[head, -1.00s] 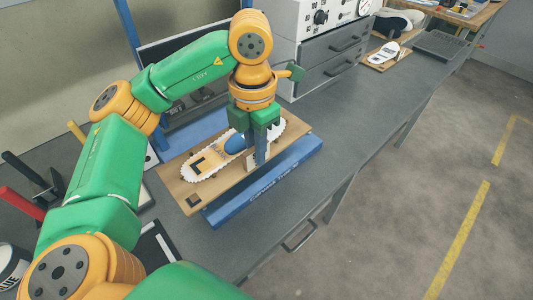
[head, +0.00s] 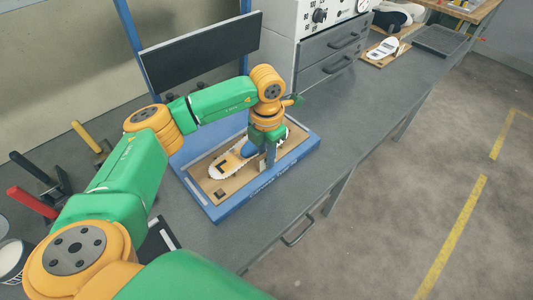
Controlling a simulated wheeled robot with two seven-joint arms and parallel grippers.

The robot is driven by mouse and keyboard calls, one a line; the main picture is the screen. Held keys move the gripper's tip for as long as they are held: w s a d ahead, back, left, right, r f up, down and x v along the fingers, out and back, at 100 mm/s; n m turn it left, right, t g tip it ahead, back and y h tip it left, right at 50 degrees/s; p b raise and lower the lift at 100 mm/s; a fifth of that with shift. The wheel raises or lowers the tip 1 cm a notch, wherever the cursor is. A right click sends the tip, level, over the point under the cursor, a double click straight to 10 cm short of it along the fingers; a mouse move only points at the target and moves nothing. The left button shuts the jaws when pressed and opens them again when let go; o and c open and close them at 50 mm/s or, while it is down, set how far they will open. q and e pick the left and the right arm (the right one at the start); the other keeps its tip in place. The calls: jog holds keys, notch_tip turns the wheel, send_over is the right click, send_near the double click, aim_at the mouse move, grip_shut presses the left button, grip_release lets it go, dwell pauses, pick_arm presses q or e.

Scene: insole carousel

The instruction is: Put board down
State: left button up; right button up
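The wooden board (head: 236,191) lies inside the blue frame (head: 245,206) on the grey bench, its edges within the frame's rim. A white-edged insole with a black L-shaped mark (head: 221,167) and a blue part (head: 249,147) lies on the board. My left gripper (head: 269,160) points straight down at the right part of the board. Its fingers look closed together on the board's middle piece, but the contact is partly hidden by the gripper body. My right gripper is out of view.
A dark screen (head: 203,52) stands behind the frame. Grey drawers (head: 331,60) stand to the right at the back. Another board with a white insole (head: 383,50) lies farther along the bench. Red-handled (head: 34,202) and yellow-handled (head: 86,138) tools stand at left. The bench right of the frame is clear.

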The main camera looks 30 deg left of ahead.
pick_arm(q)
jog(key=shift+o, duration=1.2)
jog(key=shift+r, duration=0.3)
notch_tip(320, 180, up, 8)
jog(key=shift+w+f+b, duration=0.1)
jog(key=shift+b, duration=0.85)
notch_tip(320, 180, up, 4)
jog(key=shift+r+p, duration=0.1)
jog(key=shift+p, duration=0.2)
